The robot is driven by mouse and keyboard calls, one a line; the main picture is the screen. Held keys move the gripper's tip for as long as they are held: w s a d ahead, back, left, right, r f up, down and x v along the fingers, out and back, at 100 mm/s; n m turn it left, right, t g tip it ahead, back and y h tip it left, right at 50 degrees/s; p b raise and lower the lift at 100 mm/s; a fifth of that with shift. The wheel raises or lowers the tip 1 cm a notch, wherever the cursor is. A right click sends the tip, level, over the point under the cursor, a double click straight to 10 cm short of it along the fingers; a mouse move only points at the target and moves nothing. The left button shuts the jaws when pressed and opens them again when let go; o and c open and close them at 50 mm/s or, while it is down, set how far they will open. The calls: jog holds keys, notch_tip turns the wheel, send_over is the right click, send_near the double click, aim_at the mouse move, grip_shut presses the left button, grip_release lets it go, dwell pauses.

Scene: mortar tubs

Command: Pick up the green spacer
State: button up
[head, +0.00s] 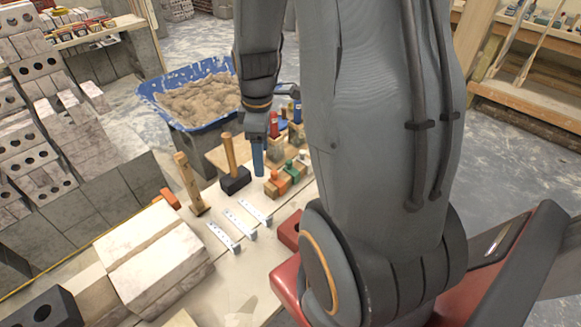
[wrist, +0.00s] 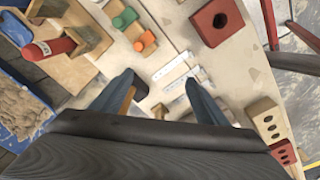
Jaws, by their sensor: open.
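The green spacer (wrist: 124,18) is a small green piece at the top of the wrist view, close to an orange piece (wrist: 146,41) on a tan wooden block. In the head view the green spacer (head: 289,166) shows small, just right of my gripper, with the orange piece (head: 284,178) in front of it. My gripper (head: 258,158) points down over the bench, its blue fingers apart from the spacer. In the wrist view the gripper (wrist: 159,82) is open, with nothing held between its fingertips. The spacer lies beyond the fingertips, up and to the left.
A dark-headed mallet (head: 236,181) stands left of my gripper. White perforated strips (head: 240,224) lie on the bench. A blue tub (head: 152,92) of mortar stands behind. A red brick (wrist: 215,22) lies right of the spacer. A red cylinder (wrist: 50,47) is at left.

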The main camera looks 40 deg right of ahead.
aim_at(291, 170)
jog(key=d+f+n, duration=0.2)
jog(key=d, duration=0.2)
jog(key=w+d+f+n+p, duration=0.1)
jog(key=d+f+n, duration=0.1)
jog(key=d+n, duration=0.1)
jog(key=w+d+f+n, duration=0.1)
jog(key=d+f+n, duration=0.1)
jog(key=d, duration=0.3)
jog(key=shift+f+n, duration=0.3)
jog(key=shift+n, duration=0.1)
jog(key=shift+w+f+p, duration=0.15)
jog(key=shift+f+p, duration=0.35)
jog(key=shift+f, duration=1.25)
jog(key=shift+w+f+p, duration=0.1)
jog(key=shift+f+p, duration=0.35)
jog(key=shift+f, duration=1.25)
jog(key=c, duration=1.2)
jog(key=shift+o, duration=0.2)
jog(key=shift+r, duration=0.1)
